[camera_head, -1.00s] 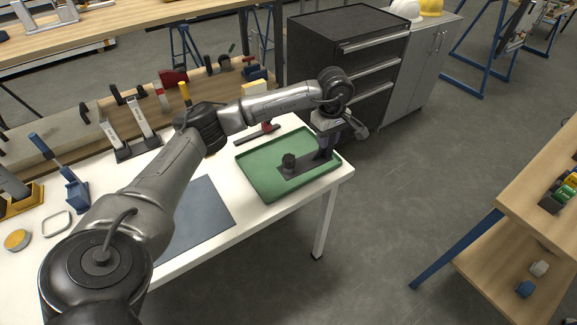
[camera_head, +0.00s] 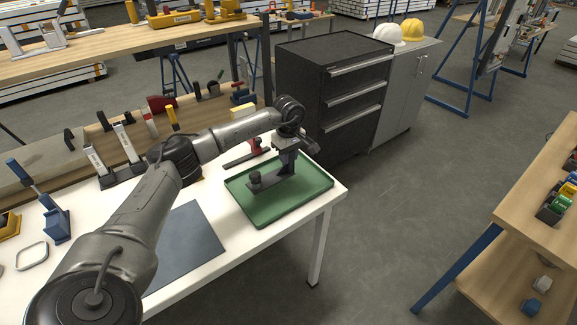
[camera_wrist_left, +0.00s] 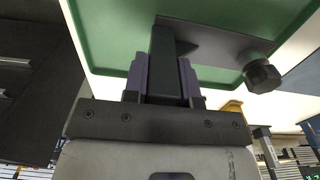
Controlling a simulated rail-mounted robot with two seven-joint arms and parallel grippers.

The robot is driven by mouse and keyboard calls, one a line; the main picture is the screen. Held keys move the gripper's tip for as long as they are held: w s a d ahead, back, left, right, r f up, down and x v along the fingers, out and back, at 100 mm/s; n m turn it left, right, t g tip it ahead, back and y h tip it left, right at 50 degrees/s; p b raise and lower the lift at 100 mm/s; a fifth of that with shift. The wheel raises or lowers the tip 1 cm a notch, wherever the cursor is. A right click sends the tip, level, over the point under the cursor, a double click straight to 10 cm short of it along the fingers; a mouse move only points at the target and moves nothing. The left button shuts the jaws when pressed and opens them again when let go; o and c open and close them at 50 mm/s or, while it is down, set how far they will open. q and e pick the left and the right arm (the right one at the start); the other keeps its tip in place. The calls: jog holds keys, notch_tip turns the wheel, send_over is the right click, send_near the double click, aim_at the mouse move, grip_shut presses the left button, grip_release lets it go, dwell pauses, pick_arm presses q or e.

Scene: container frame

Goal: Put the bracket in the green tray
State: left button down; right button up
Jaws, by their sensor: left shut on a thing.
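The bracket (camera_head: 270,182) is a dark flat plate with a black knob at one end and an upright part at the other. The green tray (camera_head: 300,205) lies on the white table, and the bracket is over its floor, inside the rim in the head view. My left gripper (camera_head: 287,158) is shut on the bracket's upright part. In the left wrist view, the fingers (camera_wrist_left: 164,80) grip the upright, with the bracket's knob (camera_wrist_left: 262,76) to the right and the tray (camera_wrist_left: 112,35) beyond. I cannot tell whether the bracket touches the tray floor. My right gripper is not in view.
A blue-grey mat (camera_head: 187,245) lies left of the tray on the white table. A red-and-black clamp (camera_head: 252,150) lies behind the tray. Several clamps stand along the table's back. A dark drawer cabinet (camera_head: 325,85) stands behind. The tray's front area is clear.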

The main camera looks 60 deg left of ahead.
pick_arm(q)
notch_tip(320, 180, down, 3)
jog(key=shift+b, duration=0.55)
jog(key=shift+f, duration=0.55)
jog(key=c, duration=0.9)
grip_release()
notch_tip(320, 180, up, 12)
jog(key=p, duration=0.3)
